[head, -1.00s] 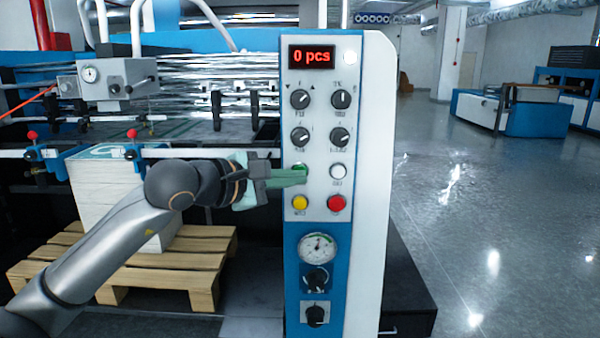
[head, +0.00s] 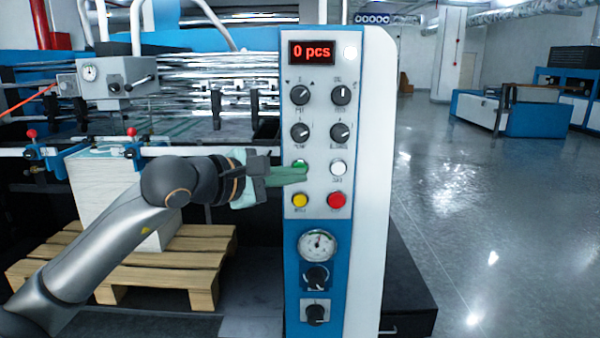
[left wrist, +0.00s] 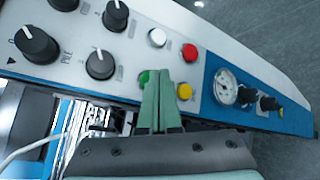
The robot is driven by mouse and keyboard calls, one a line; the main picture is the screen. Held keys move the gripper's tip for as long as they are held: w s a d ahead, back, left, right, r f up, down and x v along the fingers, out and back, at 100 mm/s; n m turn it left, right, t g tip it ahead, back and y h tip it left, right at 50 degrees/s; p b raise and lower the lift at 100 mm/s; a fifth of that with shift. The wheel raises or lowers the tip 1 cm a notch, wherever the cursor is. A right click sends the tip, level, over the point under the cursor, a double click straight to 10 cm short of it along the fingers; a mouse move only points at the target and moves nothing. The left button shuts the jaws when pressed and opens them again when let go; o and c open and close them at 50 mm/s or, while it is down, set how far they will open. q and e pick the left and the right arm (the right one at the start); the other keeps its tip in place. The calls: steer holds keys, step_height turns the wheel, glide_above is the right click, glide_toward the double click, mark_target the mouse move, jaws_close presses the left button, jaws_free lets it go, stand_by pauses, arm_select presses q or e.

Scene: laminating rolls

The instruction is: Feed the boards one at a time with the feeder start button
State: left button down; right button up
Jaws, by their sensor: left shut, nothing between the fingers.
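The green button (head: 300,163) is on the control panel (head: 319,227), partly covered by my left gripper (head: 304,174). The gripper is shut and empty, its fingertips at or just in front of the button's lower edge; I cannot tell if they touch. In the left wrist view the shut green fingers (left wrist: 160,78) overlap the green button (left wrist: 144,77). The counter display (head: 312,54) reads "0 pcs". A stack of boards (head: 115,195) stands on a wooden pallet (head: 190,278) at the left, partly hidden by my left arm. My right gripper is not in view.
White (head: 338,168), yellow (head: 300,200) and red (head: 337,200) buttons sit close to the green one. Several black knobs are above, and a gauge (head: 317,244) is below. Open floor (head: 480,200) lies to the right.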

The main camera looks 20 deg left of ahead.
arm_select(q)
steer(key=shift+s, duration=0.25)
